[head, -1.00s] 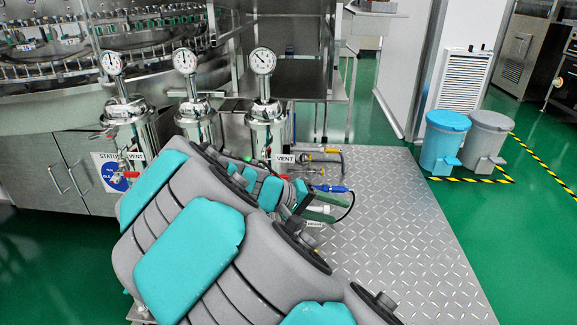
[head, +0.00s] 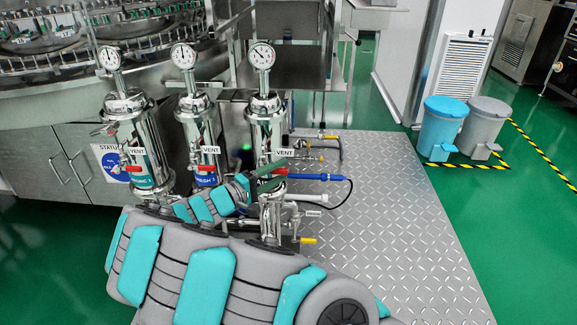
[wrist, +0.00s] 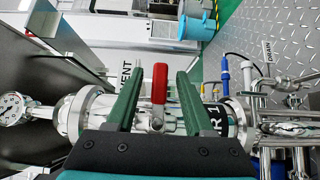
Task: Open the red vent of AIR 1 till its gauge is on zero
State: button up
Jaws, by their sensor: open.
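The right-hand steel filter housing (head: 266,128) carries a round white gauge (head: 262,55) on top, its needle pointing up-left, off to one side. In the wrist view part of its dark label (wrist: 215,119) shows, with a letter like "R". Its red vent lever (wrist: 159,83) stands between my two green fingers, with a finger on each side. My gripper (wrist: 160,75) is open, and I see no clear contact with the lever. In the head view my gripper (head: 277,166) is at this housing, and it partly hides the red lever.
Two similar housings (head: 133,140) (head: 198,128) with gauges and red vent levers stand to the left. Blue, white and yellow-handled valves (head: 318,177) lie right of my gripper. The diamond-plate platform (head: 385,200) is mostly clear at right.

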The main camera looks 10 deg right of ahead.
aim_at(282, 170)
jog(key=shift+x, duration=1.95)
jog(key=shift+c, duration=0.4)
grip_shut()
